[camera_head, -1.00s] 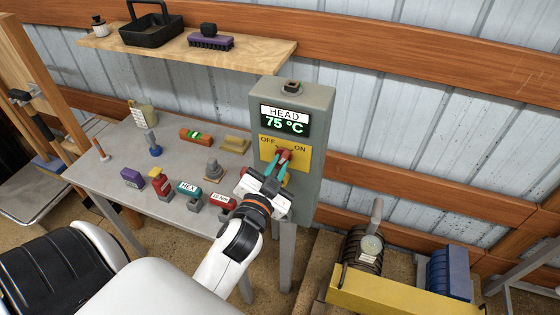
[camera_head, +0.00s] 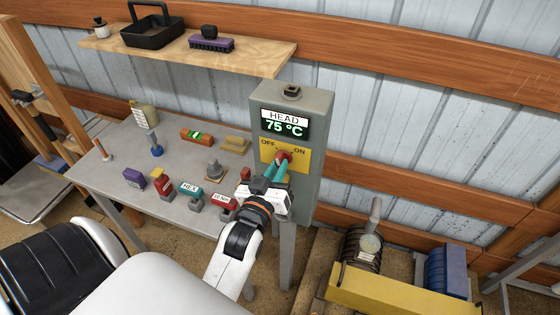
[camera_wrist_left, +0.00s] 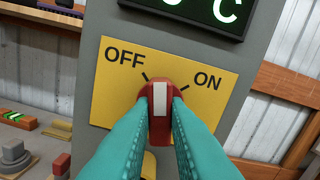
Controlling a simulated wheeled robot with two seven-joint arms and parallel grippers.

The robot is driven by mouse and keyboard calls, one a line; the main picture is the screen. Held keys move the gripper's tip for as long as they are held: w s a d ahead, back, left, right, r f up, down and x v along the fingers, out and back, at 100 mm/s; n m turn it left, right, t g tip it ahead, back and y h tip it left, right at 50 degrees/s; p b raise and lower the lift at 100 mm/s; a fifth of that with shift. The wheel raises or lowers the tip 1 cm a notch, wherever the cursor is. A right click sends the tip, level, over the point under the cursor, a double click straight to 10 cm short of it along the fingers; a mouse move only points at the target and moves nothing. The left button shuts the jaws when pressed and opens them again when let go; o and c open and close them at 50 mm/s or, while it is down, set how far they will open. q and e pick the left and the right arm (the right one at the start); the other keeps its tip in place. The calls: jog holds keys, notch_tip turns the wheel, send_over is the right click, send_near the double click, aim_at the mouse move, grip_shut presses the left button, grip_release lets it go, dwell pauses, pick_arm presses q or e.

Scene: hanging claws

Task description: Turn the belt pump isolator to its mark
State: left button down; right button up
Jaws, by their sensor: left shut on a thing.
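The belt pump isolator is a red knob (camera_head: 284,156) with a white stripe, on a yellow plate (camera_head: 300,160) marked OFF and ON. The plate is on the front of a grey box (camera_head: 318,125) under a display reading HEAD 75 °C. My left gripper (camera_head: 279,165) is shut on the knob. The white stripe points between the OFF tick and the ON tick. My right gripper is not in view.
A grey table (camera_head: 120,160) left of the box holds several coloured blocks and small tools. A wooden shelf (camera_head: 250,55) above carries a black basket (camera_head: 152,32) and a purple brush (camera_head: 212,44). A yellow-fronted machine (camera_head: 400,297) stands low at the right.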

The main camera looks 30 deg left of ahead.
pick_arm(q)
jog(key=shift+r+n+p, duration=0.1)
jog(key=shift+n+p, duration=0.5)
jog(key=shift+n, duration=0.5)
jog(key=n+p, duration=0.1)
jog(key=n, duration=0.2)
jog(key=shift+d, duration=0.1)
jog(key=c, duration=1.7)
grip_release()
jog(key=shift+c, duration=0.2)
jog(key=o, duration=0.7)
jog(key=shift+w, duration=0.1)
jog(key=shift+c, duration=0.2)
